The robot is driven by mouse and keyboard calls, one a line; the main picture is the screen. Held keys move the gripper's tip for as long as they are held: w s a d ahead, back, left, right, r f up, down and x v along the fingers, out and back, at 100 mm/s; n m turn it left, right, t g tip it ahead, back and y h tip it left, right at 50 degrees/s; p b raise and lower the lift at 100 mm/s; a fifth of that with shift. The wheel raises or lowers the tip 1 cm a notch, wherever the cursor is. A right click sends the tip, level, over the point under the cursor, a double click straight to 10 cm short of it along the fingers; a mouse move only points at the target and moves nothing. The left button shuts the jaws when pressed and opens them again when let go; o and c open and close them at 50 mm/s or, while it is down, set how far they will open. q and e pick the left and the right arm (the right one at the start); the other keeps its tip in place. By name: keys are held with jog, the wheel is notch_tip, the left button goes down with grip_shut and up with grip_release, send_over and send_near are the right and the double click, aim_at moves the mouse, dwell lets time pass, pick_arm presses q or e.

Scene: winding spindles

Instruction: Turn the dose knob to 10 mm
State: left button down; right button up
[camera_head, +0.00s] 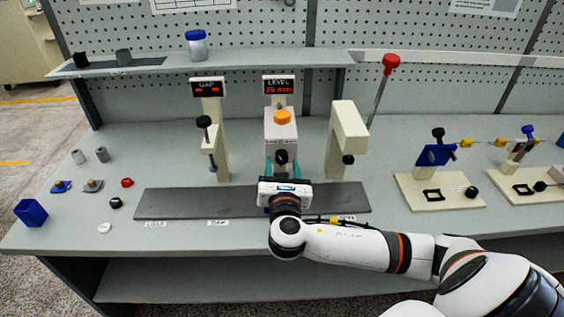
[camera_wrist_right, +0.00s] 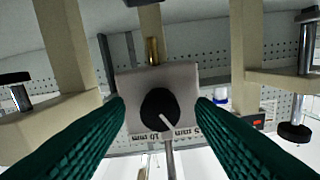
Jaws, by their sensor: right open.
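The dose knob (camera_head: 281,157) is a black round knob low on the front of a grey-white box (camera_head: 281,128) with an orange cap on top. In the right wrist view the knob (camera_wrist_right: 158,108) shows a white pointer line angled to the lower right. Upside-down "mm" marks are printed on the box edge just below it in that view. My right gripper (camera_head: 283,170) is open, its teal fingers on either side of the knob with gaps to it. The LEVEL display (camera_head: 279,85) above reads 25 mm in red. My left gripper is out of view.
A GAP post (camera_head: 216,130) stands left of the box and a cream press-like arm (camera_head: 347,135) stands right. A dark strip (camera_head: 190,204) lies in front. Small parts and a blue cup (camera_head: 31,212) sit at the left. A red-topped lever (camera_head: 382,85) rises to the right.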

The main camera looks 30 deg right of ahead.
jog(key=shift+w+d, duration=0.25)
jog(key=shift+w, duration=0.15)
jog(key=c, duration=1)
jog(key=shift+o, duration=0.2)
jog(key=shift+m, duration=0.4)
jog(key=m+b, duration=0.1)
jog(key=m, duration=0.3)
jog(key=shift+a+f+m, duration=0.1)
jog(key=shift+m, duration=0.3)
jog(key=m+b, duration=0.1)
jog(key=m, duration=0.5)
jog(key=shift+b, duration=0.3)
jog(key=shift+m, duration=0.3)
